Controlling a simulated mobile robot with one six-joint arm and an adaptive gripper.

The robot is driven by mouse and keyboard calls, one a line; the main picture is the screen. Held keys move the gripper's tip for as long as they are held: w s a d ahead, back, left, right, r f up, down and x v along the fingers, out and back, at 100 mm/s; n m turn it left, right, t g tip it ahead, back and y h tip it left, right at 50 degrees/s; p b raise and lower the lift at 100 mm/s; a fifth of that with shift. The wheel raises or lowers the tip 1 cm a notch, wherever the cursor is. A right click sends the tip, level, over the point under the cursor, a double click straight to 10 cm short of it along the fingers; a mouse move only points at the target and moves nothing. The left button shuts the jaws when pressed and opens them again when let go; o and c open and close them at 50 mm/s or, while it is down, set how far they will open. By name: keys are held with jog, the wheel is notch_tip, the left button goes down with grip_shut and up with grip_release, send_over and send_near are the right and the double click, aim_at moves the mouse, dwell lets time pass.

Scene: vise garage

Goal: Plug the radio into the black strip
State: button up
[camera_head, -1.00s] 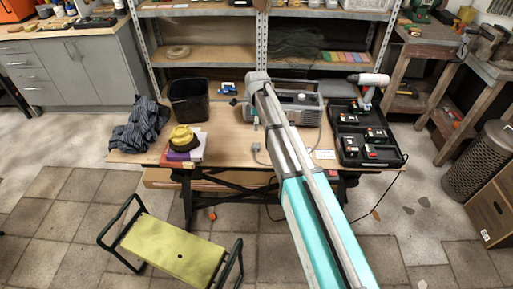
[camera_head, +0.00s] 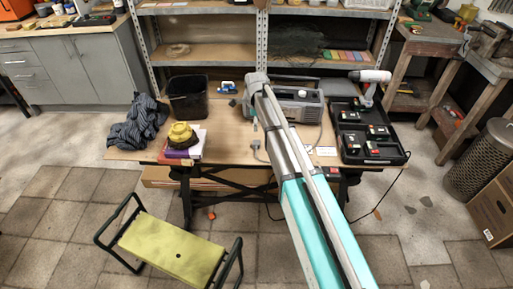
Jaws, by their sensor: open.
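The radio, a grey box with a dark knob panel (camera_head: 300,98), stands at the back middle of the workbench, partly behind my arm. A small grey plug-like piece (camera_head: 257,147) lies near the bench's front edge, just left of my arm. A grey cord shows at the radio's right side. My arm reaches from the bottom right up over the bench, and its raised joint is in front of the radio's left end.
The workbench (camera_head: 222,140) also holds a black bin (camera_head: 188,97), a dark cloth (camera_head: 140,122), a yellow object on books (camera_head: 182,136), a black tray of batteries (camera_head: 368,135) and a drill (camera_head: 369,82). A yellow-green step stool (camera_head: 172,249) stands on the floor in front.

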aim_at(256, 142)
jog(key=shift+f+b, duration=2.7)
jog(key=shift+f, duration=0.3)
jog(key=shift+f+b, duration=2.6)
jog(key=c, duration=1.2)
jog(key=shift+o, duration=0.2)
jog(key=shift+r, duration=0.2)
